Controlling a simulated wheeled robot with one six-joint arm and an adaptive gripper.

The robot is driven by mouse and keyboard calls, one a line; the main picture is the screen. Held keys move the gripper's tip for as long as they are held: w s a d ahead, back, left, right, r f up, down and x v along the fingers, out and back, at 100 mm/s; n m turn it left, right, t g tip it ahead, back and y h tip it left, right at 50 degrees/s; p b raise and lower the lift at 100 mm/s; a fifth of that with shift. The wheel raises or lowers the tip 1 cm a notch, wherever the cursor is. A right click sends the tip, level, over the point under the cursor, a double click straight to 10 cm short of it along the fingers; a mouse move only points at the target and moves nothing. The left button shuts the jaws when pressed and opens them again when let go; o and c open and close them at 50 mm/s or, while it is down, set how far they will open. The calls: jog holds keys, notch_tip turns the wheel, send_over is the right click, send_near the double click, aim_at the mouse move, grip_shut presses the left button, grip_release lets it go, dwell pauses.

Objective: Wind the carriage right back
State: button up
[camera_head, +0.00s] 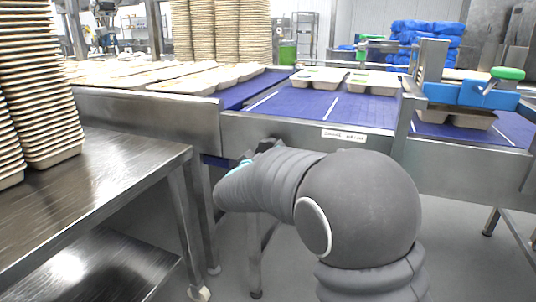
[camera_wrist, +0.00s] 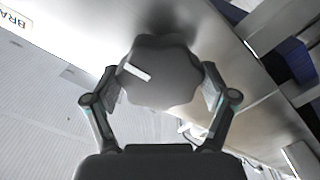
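A dark grey lobed knob (camera_wrist: 160,72) with a white mark on one lobe fills the middle of the wrist view, below the conveyor's steel side. My gripper (camera_wrist: 160,85) has one finger on each side of the knob, and both pads appear to touch its edge. In the head view my gripper (camera_head: 262,150) is at the conveyor's side, mostly hidden behind my own arm, and the knob is barely visible there. A blue crosspiece (camera_head: 472,94) with a green knob (camera_head: 507,73) spans the belt at the right; I cannot tell whether it is the carriage.
The blue conveyor belt (camera_head: 330,110) carries pale trays (camera_head: 318,78). A white label (camera_head: 344,135) is on its steel side. A steel table (camera_head: 100,190) with stacked trays (camera_head: 40,85) stands at the left. Conveyor legs stand near my arm.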

jog(key=shift+f+m+b, duration=0.15)
jog(key=shift+m+b, duration=0.5)
jog(key=shift+m, duration=0.05)
jog(key=shift+c, duration=0.2)
jog(key=shift+m+b, duration=0.35)
jog(key=shift+m, duration=0.55)
jog(key=shift+m+b, duration=0.8)
jog(key=shift+m, duration=0.8)
jog(key=shift+b, duration=0.45)
